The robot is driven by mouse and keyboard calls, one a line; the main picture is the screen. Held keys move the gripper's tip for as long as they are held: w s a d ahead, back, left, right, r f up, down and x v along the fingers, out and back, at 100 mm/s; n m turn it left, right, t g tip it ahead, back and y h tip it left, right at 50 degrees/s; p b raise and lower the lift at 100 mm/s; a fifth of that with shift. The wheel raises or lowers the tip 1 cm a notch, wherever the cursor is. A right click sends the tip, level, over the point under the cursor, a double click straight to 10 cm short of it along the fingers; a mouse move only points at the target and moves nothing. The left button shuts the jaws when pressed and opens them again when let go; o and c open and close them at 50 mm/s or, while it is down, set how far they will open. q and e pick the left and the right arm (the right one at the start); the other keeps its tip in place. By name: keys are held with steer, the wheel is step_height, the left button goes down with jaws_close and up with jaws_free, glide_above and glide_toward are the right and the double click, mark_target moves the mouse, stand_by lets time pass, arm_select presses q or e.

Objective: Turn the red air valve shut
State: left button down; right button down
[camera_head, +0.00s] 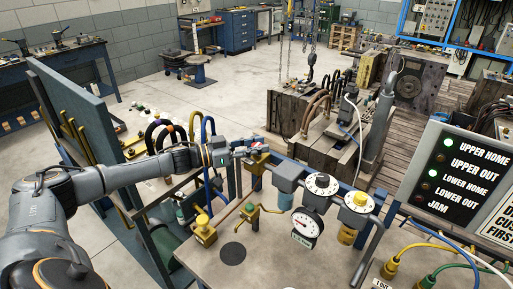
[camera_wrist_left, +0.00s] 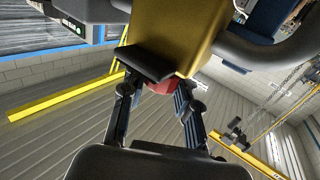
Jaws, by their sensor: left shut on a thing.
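The red air valve shows as a small red piece (camera_head: 257,146) at the end of my left arm, beside a yellow-brass body (camera_head: 257,161) on the pipework. My left gripper (camera_head: 246,148) reaches it from the left and is shut on it. In the left wrist view the red part (camera_wrist_left: 161,87) sits between the two fingers, under the brass body (camera_wrist_left: 185,35). A dark plate covers part of it, so how far the valve is turned cannot be told. My right gripper does not show.
Yellow fittings (camera_head: 203,229) rise from the grey bench top (camera_head: 225,268). Hoses (camera_head: 209,128) hang behind my left arm. A lit status panel (camera_head: 462,175) is at the right.

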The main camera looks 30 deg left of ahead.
arm_select(q)
steer(key=shift+w+r+m+g+h, duration=0.1)
steer(key=shift+m+g+h, duration=1)
steer(key=shift+g+h, duration=0.15)
steer(key=c, duration=1)
jaws_free()
steer(key=v, duration=1.2)
steer(key=shift+w, duration=0.15)
